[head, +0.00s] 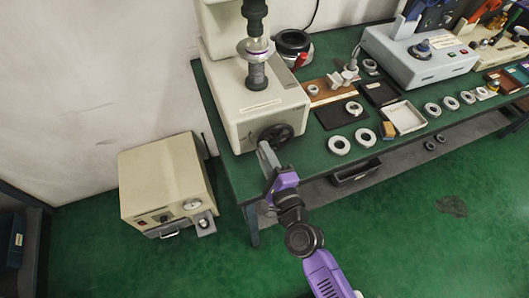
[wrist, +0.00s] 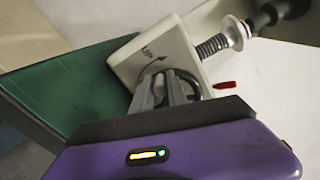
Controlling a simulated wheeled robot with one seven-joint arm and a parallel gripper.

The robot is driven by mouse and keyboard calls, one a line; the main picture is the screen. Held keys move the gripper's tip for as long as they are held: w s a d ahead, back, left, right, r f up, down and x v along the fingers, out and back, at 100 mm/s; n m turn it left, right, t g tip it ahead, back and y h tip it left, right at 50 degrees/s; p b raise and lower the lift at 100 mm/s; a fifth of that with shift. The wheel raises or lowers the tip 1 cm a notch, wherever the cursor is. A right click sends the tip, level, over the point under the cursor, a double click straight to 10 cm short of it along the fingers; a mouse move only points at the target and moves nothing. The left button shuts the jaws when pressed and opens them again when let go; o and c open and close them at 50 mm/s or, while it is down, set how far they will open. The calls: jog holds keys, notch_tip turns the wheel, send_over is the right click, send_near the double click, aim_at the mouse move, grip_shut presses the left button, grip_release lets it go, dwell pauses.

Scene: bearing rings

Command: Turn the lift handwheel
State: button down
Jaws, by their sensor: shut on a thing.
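The lift handwheel (head: 276,137) is a dark wheel on the front of the cream press base (head: 262,108) at the bench's front left edge. My gripper (head: 264,148) reaches up to it from below, at the lower left of the wheel. In the wrist view, both grey fingers (wrist: 160,80) are at the wheel, shut on its rim. Part of the dark rim (wrist: 193,84) shows right of the fingers; they hide much of the rest. A curved arrow and short lettering are marked on the base's face (wrist: 150,52) beside the wheel.
The green bench (head: 230,165) holds several metal rings, a white tray (head: 404,117) and a grey-blue machine (head: 420,55) to the right. A cream box with a gauge (head: 165,180) stands on the floor at left. Floor in front is mostly clear.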

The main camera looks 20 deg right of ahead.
jog(key=c, duration=1.3)
grip_release()
jog(key=s+b, duration=0.2)
jog(key=s, duration=0.6)
jog(key=shift+r, duration=0.1)
jog(key=shift+w, duration=0.1)
